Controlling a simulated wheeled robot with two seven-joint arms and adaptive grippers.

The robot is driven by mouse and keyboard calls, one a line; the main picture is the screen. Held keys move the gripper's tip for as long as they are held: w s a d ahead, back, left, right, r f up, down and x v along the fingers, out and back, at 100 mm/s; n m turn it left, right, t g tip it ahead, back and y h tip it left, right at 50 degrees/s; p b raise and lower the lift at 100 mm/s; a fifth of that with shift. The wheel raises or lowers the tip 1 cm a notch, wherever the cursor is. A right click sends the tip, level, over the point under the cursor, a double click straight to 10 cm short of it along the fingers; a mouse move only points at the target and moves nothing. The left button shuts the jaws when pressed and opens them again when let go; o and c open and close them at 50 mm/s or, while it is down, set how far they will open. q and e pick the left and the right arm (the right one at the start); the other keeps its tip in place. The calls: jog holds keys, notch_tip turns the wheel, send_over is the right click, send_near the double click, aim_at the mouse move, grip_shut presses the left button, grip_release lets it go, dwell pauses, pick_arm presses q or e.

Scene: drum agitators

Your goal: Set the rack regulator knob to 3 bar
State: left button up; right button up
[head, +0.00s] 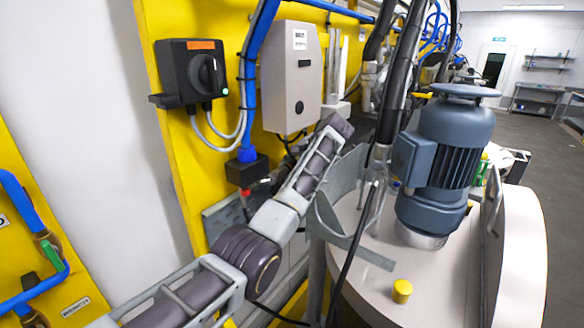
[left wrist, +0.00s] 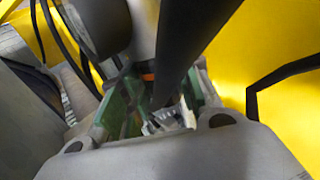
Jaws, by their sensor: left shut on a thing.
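My left arm comes in from the lower left of the head view and reaches up toward the yellow rack. Its fingers cannot be made out there. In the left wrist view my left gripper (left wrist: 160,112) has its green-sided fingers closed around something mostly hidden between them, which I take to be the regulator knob. A grey cylinder (left wrist: 143,35) with an orange band shows just beyond the fingers, and a dark tube (left wrist: 190,40) crosses in front. The knob's scale and pressure reading are not readable. My right gripper is not seen.
A black rotary switch (head: 205,75) and a grey box (head: 291,75) are on the yellow panel (head: 170,25). A blue pipe ends at a black block (head: 247,170). A blue-grey motor (head: 445,150) stands on the pale drum lid (head: 440,275). Dark hoses hang close to my arm.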

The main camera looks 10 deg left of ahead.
pick_arm(q)
jog(key=o, duration=1)
jog(key=shift+o, duration=0.2)
jog(key=shift+r, duration=0.1)
jog(key=v, duration=1.2)
